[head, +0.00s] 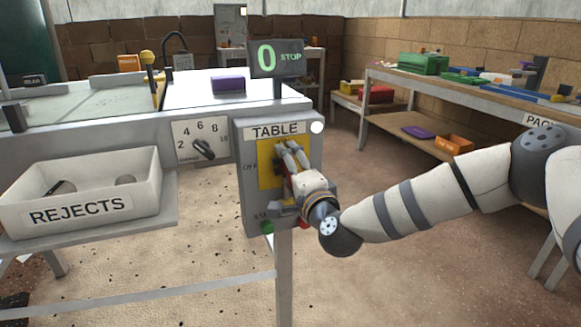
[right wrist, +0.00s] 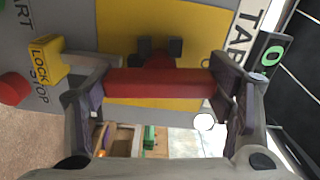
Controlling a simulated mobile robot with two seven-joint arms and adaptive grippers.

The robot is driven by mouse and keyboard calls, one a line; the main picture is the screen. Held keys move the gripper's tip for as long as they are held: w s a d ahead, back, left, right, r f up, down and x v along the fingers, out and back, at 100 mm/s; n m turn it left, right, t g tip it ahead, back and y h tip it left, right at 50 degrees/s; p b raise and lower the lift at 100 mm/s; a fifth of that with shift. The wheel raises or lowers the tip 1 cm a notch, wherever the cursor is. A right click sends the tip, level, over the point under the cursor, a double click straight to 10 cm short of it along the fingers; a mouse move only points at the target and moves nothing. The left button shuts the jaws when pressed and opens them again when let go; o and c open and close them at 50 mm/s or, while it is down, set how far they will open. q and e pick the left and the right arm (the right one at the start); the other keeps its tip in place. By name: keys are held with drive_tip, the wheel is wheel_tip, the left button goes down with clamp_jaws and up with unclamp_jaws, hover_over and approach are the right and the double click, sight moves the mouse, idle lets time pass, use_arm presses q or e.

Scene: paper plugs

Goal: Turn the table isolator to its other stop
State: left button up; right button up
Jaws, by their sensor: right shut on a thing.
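The table isolator is a red handle (right wrist: 160,84) on a yellow plate (right wrist: 190,22), on the grey box labelled TABLE (head: 313,150). In the right wrist view the handle spans between my two right fingers, along the same line that runs toward the TABLE label. My right gripper (head: 290,160) is shut on it and hides it in the head view; it also shows in the right wrist view (right wrist: 160,92). An OFF mark (head: 250,167) stands left of the yellow plate (head: 265,165). The other stop's mark is hidden. My left gripper is not in view.
A yellow LOCK tag (right wrist: 46,60) and a red button (right wrist: 14,88) sit below the handle. A numbered dial (head: 203,145) and a REJECTS bin (head: 85,200) are to the left. Open floor lies right of the box.

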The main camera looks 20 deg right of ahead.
drive_tip(key=n+p, duration=0.1)
drive_tip(key=n, duration=0.1)
drive_tip(key=n+p, duration=0.1)
drive_tip(key=n, duration=0.1)
drive_tip(key=shift+r, duration=0.3)
drive_tip(key=n+p, duration=0.2)
drive_tip(key=n, duration=0.2)
drive_tip(key=n+p, duration=0.1)
drive_tip(key=n, duration=0.3)
drive_tip(key=shift+p, duration=0.4)
use_arm(q)
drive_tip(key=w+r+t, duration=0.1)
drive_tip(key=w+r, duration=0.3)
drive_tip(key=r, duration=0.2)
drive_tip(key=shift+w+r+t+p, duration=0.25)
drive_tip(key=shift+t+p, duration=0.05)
drive_tip(key=shift+p, duration=0.15)
use_arm(e)
drive_tip(key=shift+f+n, duration=0.15)
drive_tip(key=shift+n, duration=1.95)
drive_tip(key=o, duration=1.2)
drive_tip(key=shift+f, duration=0.1)
drive_tip(key=shift+c, duration=0.2)
